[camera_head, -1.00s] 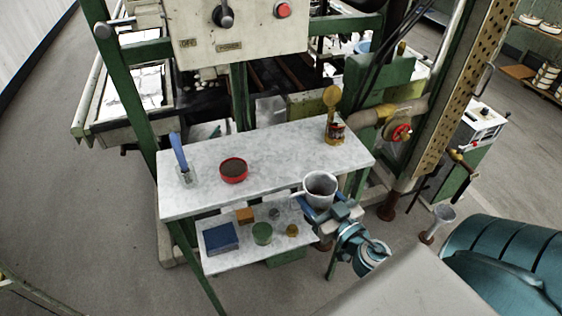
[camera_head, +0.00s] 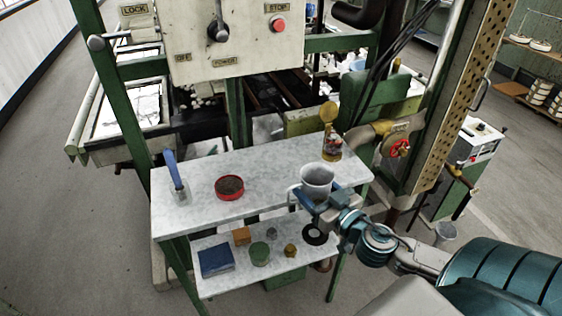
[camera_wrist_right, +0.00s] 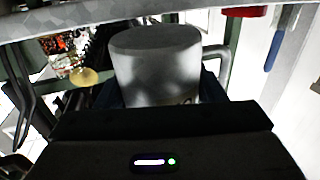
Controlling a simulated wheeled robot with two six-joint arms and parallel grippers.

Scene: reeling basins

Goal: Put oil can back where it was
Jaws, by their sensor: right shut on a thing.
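My right gripper (camera_head: 320,202) is shut on a grey cup-like vessel (camera_head: 317,178) with a side handle, holding it at the front right edge of the upper marble shelf (camera_head: 270,167). In the right wrist view the vessel (camera_wrist_right: 155,70) fills the middle, its picture upside down, with the handle at its right. A small gap to the shelf or contact cannot be told. Farther back right stands an amber bottle (camera_head: 332,150) with a round yellow top. Which of these is the oil can is not clear from looks. My left gripper is not in view.
The upper shelf also holds a red dish (camera_head: 229,187) and a blue-handled tool (camera_head: 174,172) in a glass. On the lower shelf are a blue box (camera_head: 215,260), an orange block (camera_head: 241,236) and a green tin (camera_head: 259,254). The upper shelf's middle is clear.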

